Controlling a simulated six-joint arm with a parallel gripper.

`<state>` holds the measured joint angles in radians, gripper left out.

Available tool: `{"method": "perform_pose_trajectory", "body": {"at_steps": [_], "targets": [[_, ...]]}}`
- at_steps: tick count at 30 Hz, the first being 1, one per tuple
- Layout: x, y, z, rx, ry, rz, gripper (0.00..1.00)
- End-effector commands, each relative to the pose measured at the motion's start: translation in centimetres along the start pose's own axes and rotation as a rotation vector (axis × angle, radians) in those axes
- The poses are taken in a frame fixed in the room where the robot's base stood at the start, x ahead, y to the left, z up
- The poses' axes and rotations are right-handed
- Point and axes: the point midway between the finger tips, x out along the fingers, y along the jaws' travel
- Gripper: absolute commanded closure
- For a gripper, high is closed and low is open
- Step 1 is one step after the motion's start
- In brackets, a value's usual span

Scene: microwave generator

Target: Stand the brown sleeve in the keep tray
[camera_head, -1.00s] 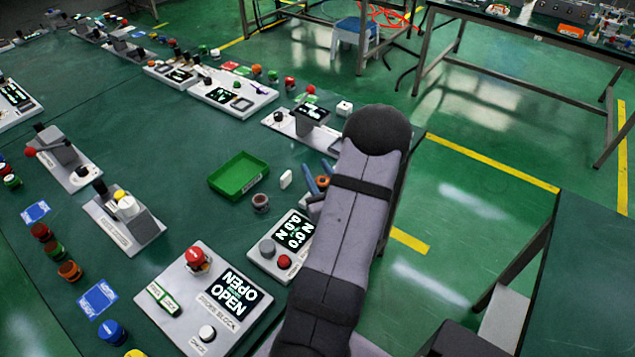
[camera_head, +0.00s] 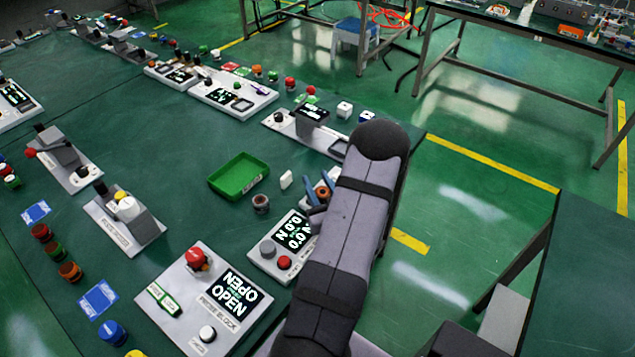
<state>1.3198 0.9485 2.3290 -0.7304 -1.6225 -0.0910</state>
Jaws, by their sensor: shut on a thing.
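The brown sleeve (camera_head: 323,192) is held between the blue fingers of my gripper (camera_head: 321,190), which is shut on it. It is just above or beside the back edge of the panel with the "0.0 N" display; the exact height is hard to tell. The arm hides part of the gripper's right side.
The force panel (camera_head: 284,247) is just in front.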

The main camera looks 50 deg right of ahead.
Motion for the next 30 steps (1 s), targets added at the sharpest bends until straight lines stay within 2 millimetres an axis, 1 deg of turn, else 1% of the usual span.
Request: {"method": "perform_pose_trajectory", "body": {"at_steps": [4,5,6,7,20,23,26,30], "targets": [[0.0,0.0,0.5,0.000,0.000,0.000,0.90],[0.0,0.0,0.5,0.000,0.000,0.000,0.65],[0.0,0.0,0.4,0.000,0.000,0.000,0.55],[0.0,0.0,0.4,0.000,0.000,0.000,0.48],[0.0,0.0,0.2,0.001,-0.001,0.000,0.48],[-0.8,0.1,0.5,0.001,-0.001,0.002,0.48],[-2.2,0.1,0.6,0.003,-0.001,0.004,0.48],[-4.6,0.2,0.6,0.001,-0.001,0.006,0.48]]}}
